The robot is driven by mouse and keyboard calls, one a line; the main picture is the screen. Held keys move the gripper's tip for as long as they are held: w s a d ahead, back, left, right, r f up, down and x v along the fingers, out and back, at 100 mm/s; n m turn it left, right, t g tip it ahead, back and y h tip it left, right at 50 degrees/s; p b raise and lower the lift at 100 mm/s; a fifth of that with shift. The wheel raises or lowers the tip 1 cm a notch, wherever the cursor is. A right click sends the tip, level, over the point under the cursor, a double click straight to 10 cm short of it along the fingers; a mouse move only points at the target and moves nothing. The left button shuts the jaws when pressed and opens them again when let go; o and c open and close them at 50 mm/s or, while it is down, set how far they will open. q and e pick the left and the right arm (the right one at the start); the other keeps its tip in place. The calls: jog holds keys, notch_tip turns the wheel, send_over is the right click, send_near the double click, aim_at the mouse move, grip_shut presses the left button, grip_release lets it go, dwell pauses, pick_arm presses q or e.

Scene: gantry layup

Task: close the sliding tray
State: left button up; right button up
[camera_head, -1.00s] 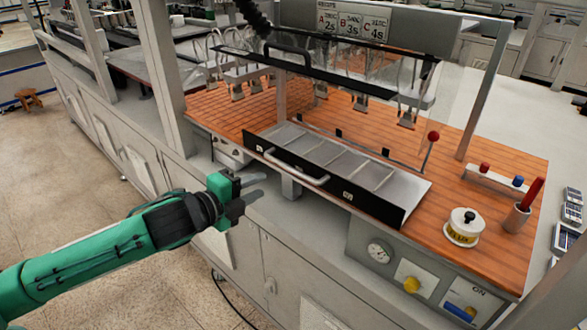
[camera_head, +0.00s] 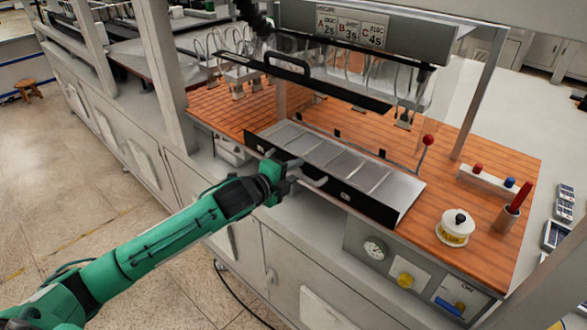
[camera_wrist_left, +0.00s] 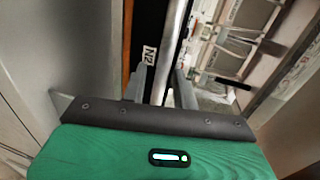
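The sliding tray (camera_head: 333,157), a shallow metal tray with dividers and a black front panel, projects at the front edge of the wooden worktop. Its pale bar handle (camera_head: 319,183) is on the front panel. My left gripper (camera_head: 298,171) is at the left part of this handle. In the left wrist view, my left gripper's (camera_wrist_left: 160,80) two fingers stand apart, with the handle bar (camera_wrist_left: 172,50) running between them. A gap shows, so they look open around the bar. The handle's left end is partly hidden by the gripper. My right gripper is not in view.
A clear guard with a black handle (camera_head: 287,66) stands raised over the worktop (camera_head: 480,205). A red-knobbed lever (camera_head: 427,141), a white round container (camera_head: 456,228) and a pen cup (camera_head: 505,218) stand right of the tray. Control knobs sit on the front panel below.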

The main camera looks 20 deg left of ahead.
aim_at(332, 152)
pick_arm(q)
grip_shut()
jog(key=r+x, duration=0.1)
jog(key=x, duration=0.4)
jog(key=r+x, duration=0.1)
jog(key=x, duration=0.5)
jog(key=r+b+x, duration=0.1)
jog(key=x, duration=0.4)
jog(key=shift+w+d+r, duration=0.1)
jog(key=shift+w+d, duration=0.25)
jog(key=shift+w, duration=0.25)
jog(key=shift+w+r, duration=0.1)
jog(key=shift+r, duration=0.1)
